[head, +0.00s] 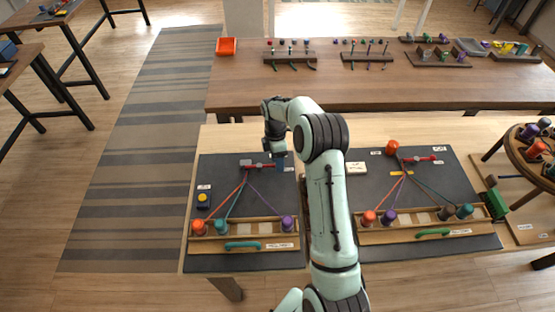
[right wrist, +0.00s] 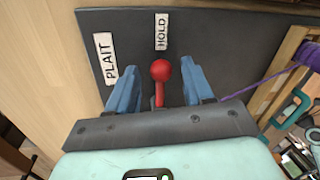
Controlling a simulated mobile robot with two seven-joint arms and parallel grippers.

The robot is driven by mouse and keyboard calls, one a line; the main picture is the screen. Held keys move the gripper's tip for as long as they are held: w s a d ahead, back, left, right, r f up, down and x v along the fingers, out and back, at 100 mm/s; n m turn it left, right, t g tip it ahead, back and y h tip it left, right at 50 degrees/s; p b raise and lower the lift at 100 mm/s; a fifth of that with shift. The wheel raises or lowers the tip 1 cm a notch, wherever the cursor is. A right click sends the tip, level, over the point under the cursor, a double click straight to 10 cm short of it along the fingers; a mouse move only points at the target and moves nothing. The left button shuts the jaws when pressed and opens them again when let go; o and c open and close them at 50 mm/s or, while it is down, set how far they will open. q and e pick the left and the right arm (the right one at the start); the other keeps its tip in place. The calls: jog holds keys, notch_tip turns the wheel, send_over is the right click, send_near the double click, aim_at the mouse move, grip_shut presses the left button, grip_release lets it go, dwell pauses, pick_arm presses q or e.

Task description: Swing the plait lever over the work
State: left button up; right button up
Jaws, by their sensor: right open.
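The plait lever shows in the right wrist view as a red ball knob (right wrist: 160,69) on a short red stem. It points at the HOLD label (right wrist: 162,31); the PLAIT label (right wrist: 105,58) is off to the left. My right gripper (right wrist: 160,82) is open, its blue fingers on either side of the knob with gaps showing. In the head view the red lever (head: 264,166) sits at the top of the left dark board (head: 210,175), beside my right gripper (head: 280,162). Three cords, red, teal and purple, fan down from there to bobbins. My left gripper is not in view.
The wooden bobbin rack (head: 262,243) with a teal handle (head: 242,245) lies along the board's front. A long brown table (head: 350,95) is behind.

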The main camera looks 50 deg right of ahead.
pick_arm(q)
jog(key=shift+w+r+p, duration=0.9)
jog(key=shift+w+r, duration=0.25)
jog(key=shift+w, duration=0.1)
pick_arm(e)
notch_tip(320, 180, up, 13)
jog(key=w+d, duration=0.1)
jog(key=w, duration=0.1)
jog(key=shift+d, duration=0.25)
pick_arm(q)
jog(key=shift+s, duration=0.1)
